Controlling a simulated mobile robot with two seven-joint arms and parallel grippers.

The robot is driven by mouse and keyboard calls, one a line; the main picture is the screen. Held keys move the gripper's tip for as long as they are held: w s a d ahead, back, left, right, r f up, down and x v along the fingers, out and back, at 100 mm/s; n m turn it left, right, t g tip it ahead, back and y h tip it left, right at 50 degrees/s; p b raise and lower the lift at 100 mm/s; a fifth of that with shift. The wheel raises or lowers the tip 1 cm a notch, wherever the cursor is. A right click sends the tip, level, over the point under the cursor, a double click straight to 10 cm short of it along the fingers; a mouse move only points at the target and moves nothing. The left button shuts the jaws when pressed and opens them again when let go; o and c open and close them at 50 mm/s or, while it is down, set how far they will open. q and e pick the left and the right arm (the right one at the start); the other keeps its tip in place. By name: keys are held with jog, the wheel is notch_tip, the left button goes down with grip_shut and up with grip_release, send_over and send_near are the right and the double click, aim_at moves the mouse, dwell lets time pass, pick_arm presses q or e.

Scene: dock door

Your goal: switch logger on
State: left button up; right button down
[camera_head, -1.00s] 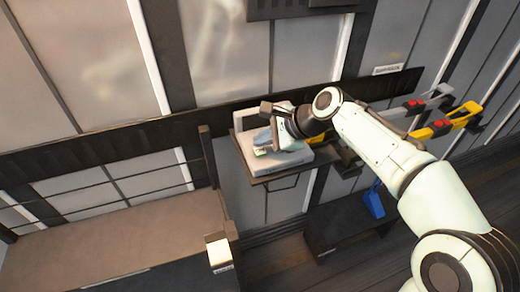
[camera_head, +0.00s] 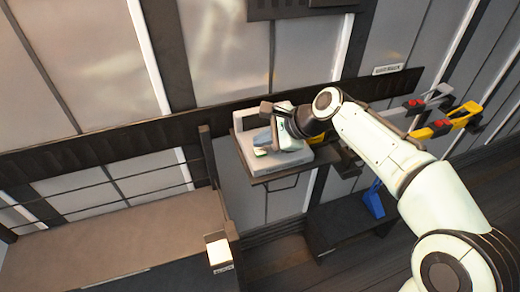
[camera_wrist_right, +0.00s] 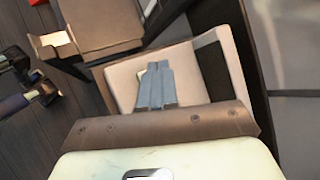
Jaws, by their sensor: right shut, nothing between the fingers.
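The logger is a pale grey box (camera_head: 246,152) on a small dark wall shelf (camera_head: 268,172). A small pale green patch (camera_head: 261,152) shows on its front part, just below my fingertips. My right gripper (camera_head: 265,140) is over the logger from the right, with its blue-grey fingers together and nothing between them. In the right wrist view the shut fingers (camera_wrist_right: 156,84) lie in front of the logger's light face (camera_wrist_right: 124,82), which has a dark panel (camera_wrist_right: 214,70) at its right. I cannot tell whether the fingertips touch it. The switch is not clearly visible. My left gripper is not in view.
A yellow object (camera_head: 319,138) is partly hidden behind my right wrist. Yellow and grey tools (camera_head: 440,128) hang on the wall to the right. A blue item (camera_head: 373,202) is at the low dark bench (camera_head: 335,222). A brown table (camera_head: 120,245) fills the lower left.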

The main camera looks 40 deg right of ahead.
aim_at(263, 152)
jog(key=shift+f, duration=0.15)
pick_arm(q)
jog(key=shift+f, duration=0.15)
pick_arm(e)
jog(key=shift+f, duration=0.3)
pick_arm(q)
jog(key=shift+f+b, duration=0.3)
jog(key=shift+b, duration=0.15)
pick_arm(e)
jog(key=shift+f, duration=0.5)
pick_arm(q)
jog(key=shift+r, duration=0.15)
pick_arm(e)
jog(key=shift+r, duration=0.1)
pick_arm(q)
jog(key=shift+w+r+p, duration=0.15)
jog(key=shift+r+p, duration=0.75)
jog(key=shift+p, duration=0.15)
pick_arm(e)
jog(key=shift+r, duration=0.85)
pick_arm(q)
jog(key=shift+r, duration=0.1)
pick_arm(e)
jog(key=shift+r, duration=0.1)
